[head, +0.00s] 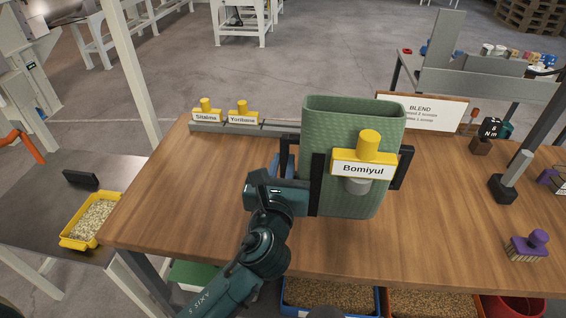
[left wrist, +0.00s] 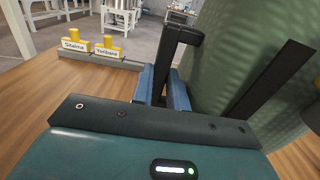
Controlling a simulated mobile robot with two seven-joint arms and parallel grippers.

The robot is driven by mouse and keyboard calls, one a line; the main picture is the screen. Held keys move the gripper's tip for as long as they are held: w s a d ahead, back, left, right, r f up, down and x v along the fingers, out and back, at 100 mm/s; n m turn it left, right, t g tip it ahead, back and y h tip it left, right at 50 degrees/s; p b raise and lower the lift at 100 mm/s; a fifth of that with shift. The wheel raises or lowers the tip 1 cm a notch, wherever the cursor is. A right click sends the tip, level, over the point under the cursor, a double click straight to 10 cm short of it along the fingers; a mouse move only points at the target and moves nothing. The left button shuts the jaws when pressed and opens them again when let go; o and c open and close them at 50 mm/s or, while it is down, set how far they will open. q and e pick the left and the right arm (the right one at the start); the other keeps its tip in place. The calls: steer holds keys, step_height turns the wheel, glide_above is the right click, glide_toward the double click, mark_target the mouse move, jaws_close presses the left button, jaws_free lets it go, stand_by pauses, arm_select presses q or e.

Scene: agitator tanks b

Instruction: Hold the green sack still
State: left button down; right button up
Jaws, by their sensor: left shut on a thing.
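The green sack (head: 345,120) stands upright and open-topped on the wooden table, with a black handle-like bar (head: 289,143) at its left and another at its right (head: 403,168). My left gripper (head: 284,167) is at its left side. In the left wrist view, its two blue fingers (left wrist: 162,90) are shut around the left black bar, beside the sack wall (left wrist: 232,50). A yellow knobbed piece labelled Bomiyul (head: 365,160) shows in front of the sack; whether it touches it, I cannot tell. My right gripper is not in view.
Yellow pieces labelled Sitalma (head: 206,114) and Yoribane (head: 243,116) stand on a grey rail at the table's back left. A BLEND sign (head: 425,111) is behind the sack. A purple-handled brush (head: 527,246) lies at the right. The table's left part is clear.

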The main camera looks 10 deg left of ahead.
arm_select(q)
steer(key=shift+f+b, duration=0.4)
steer(key=shift+f, duration=0.25)
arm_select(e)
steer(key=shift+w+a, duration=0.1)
arm_select(q)
steer(key=shift+f+b, duration=0.45)
steer(key=shift+f, duration=0.35)
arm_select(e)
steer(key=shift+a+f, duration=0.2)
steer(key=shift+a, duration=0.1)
arm_select(q)
steer(key=shift+f+b, duration=0.7)
steer(key=shift+f, duration=0.4)
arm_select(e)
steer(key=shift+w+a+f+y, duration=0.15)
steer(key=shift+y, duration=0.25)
arm_select(q)
step_height(320, 180, down, 3)
steer(key=shift+r+b, duration=0.1)
steer(key=shift+b, duration=0.8)
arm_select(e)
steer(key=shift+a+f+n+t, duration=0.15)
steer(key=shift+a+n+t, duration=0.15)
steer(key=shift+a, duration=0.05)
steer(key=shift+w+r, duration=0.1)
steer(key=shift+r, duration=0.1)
